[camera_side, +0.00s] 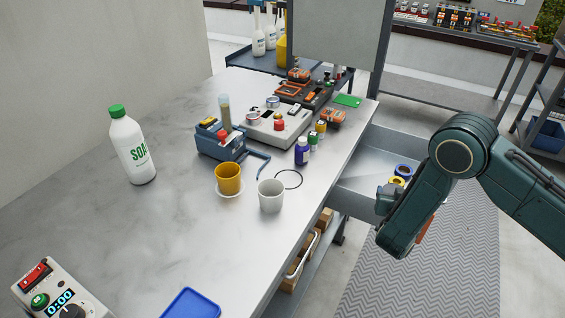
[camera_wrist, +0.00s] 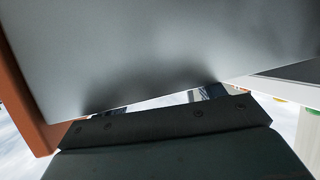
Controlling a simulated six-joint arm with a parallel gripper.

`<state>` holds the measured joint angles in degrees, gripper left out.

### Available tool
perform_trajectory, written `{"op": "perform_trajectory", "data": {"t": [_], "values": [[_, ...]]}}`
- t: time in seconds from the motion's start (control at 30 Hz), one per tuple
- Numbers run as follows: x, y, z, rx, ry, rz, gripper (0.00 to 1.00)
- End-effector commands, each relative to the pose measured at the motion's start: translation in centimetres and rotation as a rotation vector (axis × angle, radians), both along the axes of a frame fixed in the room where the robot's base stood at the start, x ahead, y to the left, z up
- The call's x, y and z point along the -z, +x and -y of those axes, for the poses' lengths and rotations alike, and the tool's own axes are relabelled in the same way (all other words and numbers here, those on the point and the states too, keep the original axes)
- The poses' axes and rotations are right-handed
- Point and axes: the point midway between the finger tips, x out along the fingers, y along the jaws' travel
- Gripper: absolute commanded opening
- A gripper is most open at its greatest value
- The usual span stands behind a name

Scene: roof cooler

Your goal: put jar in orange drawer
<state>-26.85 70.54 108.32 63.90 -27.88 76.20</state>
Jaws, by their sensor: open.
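An open drawer with a grey inside (camera_side: 365,160) juts from the right side of the bench. An orange patch (camera_side: 426,231) shows beside my arm, and an orange strip (camera_wrist: 22,95) shows at the left of the wrist view; I cannot tell whether either is the drawer front. The likeliest jar is a small purple one with a pale cap (camera_side: 302,152), upright on the bench near its right edge. My gripper (camera_wrist: 165,125) is open, close to a grey panel (camera_wrist: 150,50) in the wrist view. The arm hides its fingertips in the side view.
Blue and yellow rings (camera_side: 402,173) lie in the drawer. A yellow mug (camera_side: 228,179), a white cup (camera_side: 271,196), small bottles (camera_side: 316,136) and a blue caddy (camera_side: 220,147) stand near the purple jar. A soap bottle (camera_side: 132,147) stands left. The left bench is mostly clear.

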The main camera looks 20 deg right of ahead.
Motion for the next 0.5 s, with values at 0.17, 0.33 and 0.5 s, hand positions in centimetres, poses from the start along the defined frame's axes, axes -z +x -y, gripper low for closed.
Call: {"op": "perform_trajectory", "data": {"t": [0.17,0.33,0.5], "values": [[0.0,-0.3,-0.1,-0.005,0.001,-0.015,0.69],[-0.7,-1.6,-1.1,-0.008,0.000,-0.016,0.69],[-1.7,-3.5,-2.3,-0.008,-0.001,-0.012,0.69]]}}
